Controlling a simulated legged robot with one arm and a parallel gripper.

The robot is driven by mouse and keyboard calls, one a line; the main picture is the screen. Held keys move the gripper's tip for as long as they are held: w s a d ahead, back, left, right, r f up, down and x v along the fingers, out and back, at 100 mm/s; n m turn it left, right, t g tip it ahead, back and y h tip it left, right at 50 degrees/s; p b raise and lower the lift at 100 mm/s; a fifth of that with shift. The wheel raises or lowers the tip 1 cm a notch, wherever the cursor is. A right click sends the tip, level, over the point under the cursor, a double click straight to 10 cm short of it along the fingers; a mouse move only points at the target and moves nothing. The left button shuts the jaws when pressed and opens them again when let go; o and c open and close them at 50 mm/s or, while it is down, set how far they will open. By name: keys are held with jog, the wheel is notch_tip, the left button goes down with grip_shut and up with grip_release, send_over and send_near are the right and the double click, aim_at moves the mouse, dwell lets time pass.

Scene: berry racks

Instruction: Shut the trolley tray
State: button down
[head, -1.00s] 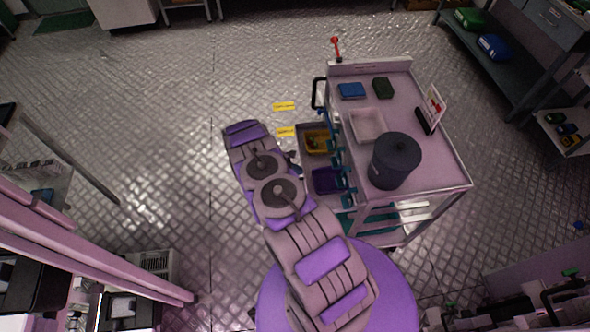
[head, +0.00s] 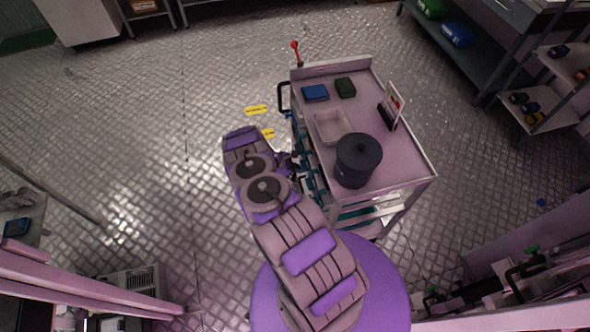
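The trolley (head: 405,160) stands right of centre in the head view, with a pale top. Its tray below the top no longer sticks out visibly on the left side. I see only dark and teal parts along that side (head: 309,168), and my arm hides some of it. My gripper (head: 284,159) is a small dark shape at the trolley's left side, beside the tray level. It is mostly hidden by my arm, so I cannot tell if its fingers are open or whether it touches the tray.
On the trolley top are a dark pot (head: 358,160), a pale shallow container (head: 332,126), a blue item (head: 315,93), a dark green item (head: 345,87) and a sign (head: 391,105). Shelving (head: 540,115) stands at right.

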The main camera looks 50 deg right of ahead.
jog(key=w+a+f+p+v, duration=0.1)
jog(key=a+f+v, duration=0.1)
jog(key=v, duration=1.1)
jog(key=s+a+f+g+h+b, duration=0.2)
jog(key=s+a+f+h+b, duration=0.1)
jog(key=s+a+b, duration=0.75)
jog(key=s+r+x, duration=0.1)
jog(key=r+x, duration=0.1)
jog(key=x, duration=1.3)
jog(key=shift+s+d+b, duration=0.3)
jog(key=shift+d+b, duration=0.1)
jog(key=shift+b, duration=0.05)
